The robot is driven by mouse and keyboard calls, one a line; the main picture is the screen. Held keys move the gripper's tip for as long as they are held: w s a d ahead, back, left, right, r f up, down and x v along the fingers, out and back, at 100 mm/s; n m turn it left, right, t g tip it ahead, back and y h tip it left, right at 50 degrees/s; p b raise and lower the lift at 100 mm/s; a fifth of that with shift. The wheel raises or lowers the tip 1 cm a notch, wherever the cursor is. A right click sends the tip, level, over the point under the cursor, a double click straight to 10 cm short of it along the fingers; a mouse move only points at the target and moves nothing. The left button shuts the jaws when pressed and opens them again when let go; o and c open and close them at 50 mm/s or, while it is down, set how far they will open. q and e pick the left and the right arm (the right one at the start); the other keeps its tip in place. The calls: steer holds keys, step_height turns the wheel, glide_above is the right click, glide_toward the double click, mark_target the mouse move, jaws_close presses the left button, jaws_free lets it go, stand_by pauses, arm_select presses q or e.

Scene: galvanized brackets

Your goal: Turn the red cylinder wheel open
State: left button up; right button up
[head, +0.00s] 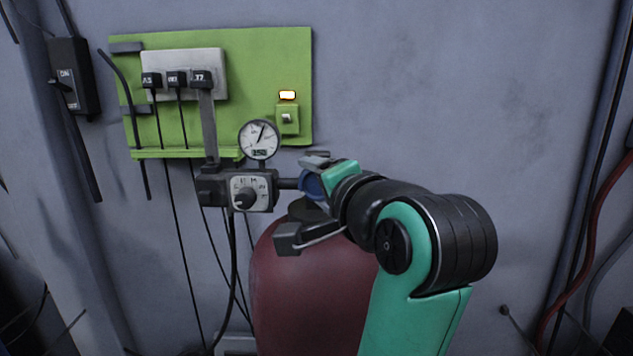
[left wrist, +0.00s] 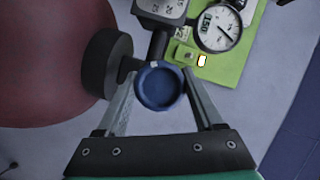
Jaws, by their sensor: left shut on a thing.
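A dark red cylinder (head: 310,285) stands against the wall; its rounded side also shows in the left wrist view (left wrist: 45,60). A blue round wheel (head: 312,184) sits by the cylinder's top, beside the regulator block (head: 238,190). In the left wrist view the blue wheel (left wrist: 158,88) lies between the two fingers of my left gripper (left wrist: 160,76). The gripper is shut on the wheel, one finger on each side. In the head view my left gripper (head: 305,197) and wrist partly hide the wheel and the cylinder's top. My right gripper is not in view.
A round gauge (head: 260,140) stands above the regulator block. A green panel (head: 265,60) behind it carries a lit orange lamp (head: 287,95), a small switch and several plugged cables. A black switch box (head: 73,78) is at far left.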

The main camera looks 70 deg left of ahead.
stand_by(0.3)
arm_select(q)
steer(key=o, duration=1.4)
steer(key=shift+c, duration=0.2)
steer(key=d+r, duration=0.1)
steer(key=d, duration=1)
steer(key=shift+s+d+r, duration=0.15)
steer(key=shift+d+r, duration=0.15)
steer(key=shift+a, duration=0.1)
